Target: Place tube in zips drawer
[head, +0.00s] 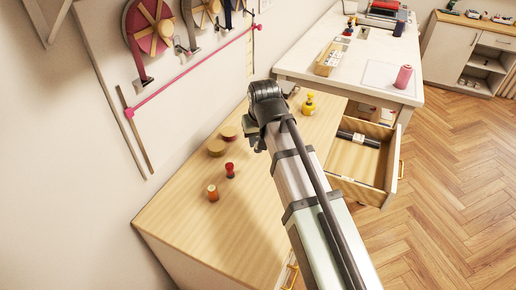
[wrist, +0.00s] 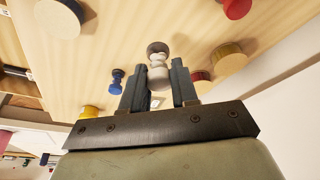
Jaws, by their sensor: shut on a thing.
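In the wrist view my gripper (wrist: 159,86) is shut on a pale grey-white, pawn-shaped piece (wrist: 157,66), which stands up between the two fingers. It may be the tube; its lower part is partly hidden by the fingers. In the head view my arm crosses the wooden cabinet top, and its wrist hides the held piece. An open drawer (head: 347,187) sticks out of the cabinet, to the right of my arm and below the top. Dark, long items (head: 358,138) lie at its back. I cannot read any drawer label.
On the cabinet top (head: 185,215) stand a yellow spool (head: 309,104), a red spool (head: 230,171), an orange spool (head: 212,193) and round boxes (head: 216,147). A blue spool (wrist: 117,78) stands near my fingers. A white table (head: 345,65) is behind. The drawer's front half looks empty.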

